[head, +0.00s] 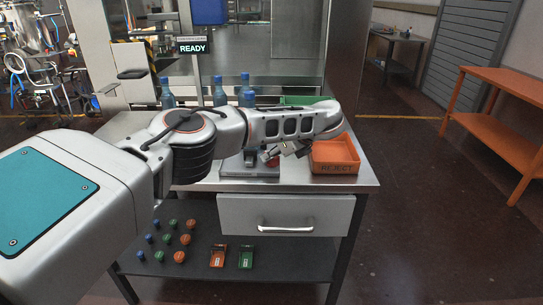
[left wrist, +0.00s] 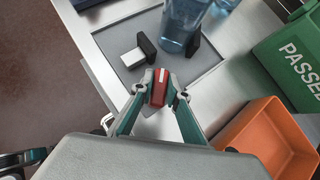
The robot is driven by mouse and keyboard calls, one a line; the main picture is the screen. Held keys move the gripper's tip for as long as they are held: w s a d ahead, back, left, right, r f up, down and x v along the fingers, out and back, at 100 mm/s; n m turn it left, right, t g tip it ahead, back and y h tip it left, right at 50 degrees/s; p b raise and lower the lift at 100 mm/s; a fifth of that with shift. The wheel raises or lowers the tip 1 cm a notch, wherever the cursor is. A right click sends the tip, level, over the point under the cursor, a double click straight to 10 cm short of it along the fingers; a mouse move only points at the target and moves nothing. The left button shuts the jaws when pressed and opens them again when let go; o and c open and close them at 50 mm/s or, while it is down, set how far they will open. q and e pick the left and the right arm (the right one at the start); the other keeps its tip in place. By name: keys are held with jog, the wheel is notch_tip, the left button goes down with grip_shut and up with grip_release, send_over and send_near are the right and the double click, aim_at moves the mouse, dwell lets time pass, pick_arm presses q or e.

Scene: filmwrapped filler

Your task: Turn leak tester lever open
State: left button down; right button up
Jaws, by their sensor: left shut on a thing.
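The leak tester (head: 263,172) stands on the steel table, mostly hidden behind my left arm in the head view. In the left wrist view its grey base plate (left wrist: 190,72) carries two black blocks, with a blue bottle (left wrist: 183,28) standing between them. The red lever grip (left wrist: 158,90) sits between the fingertips of my left gripper (left wrist: 160,86), which is shut on it. In the head view my left gripper (head: 273,156) reaches down at the tester. My right gripper is not in view.
The orange REJECT bin (head: 335,168) stands close to the right of the gripper. The green PASSED bin (left wrist: 295,55) is behind it. Several blue bottles (head: 167,93) stand at the back of the table. A drawer (head: 285,222) and a lower shelf with caps are below.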

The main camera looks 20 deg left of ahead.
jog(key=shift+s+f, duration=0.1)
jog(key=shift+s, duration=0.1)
pick_arm(q)
jog(key=c, duration=2)
grip_release()
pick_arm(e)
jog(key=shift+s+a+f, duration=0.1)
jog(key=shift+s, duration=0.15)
pick_arm(q)
jog(key=shift+o, duration=0.2)
jog(key=shift+s+d+r, duration=0.1)
jog(key=shift+d+r, duration=0.1)
jog(key=shift+d, duration=0.05)
jog(key=v, duration=1.1)
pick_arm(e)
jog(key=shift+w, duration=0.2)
pick_arm(q)
jog(key=shift+s+d+r, duration=0.1)
jog(key=shift+s, duration=0.05)
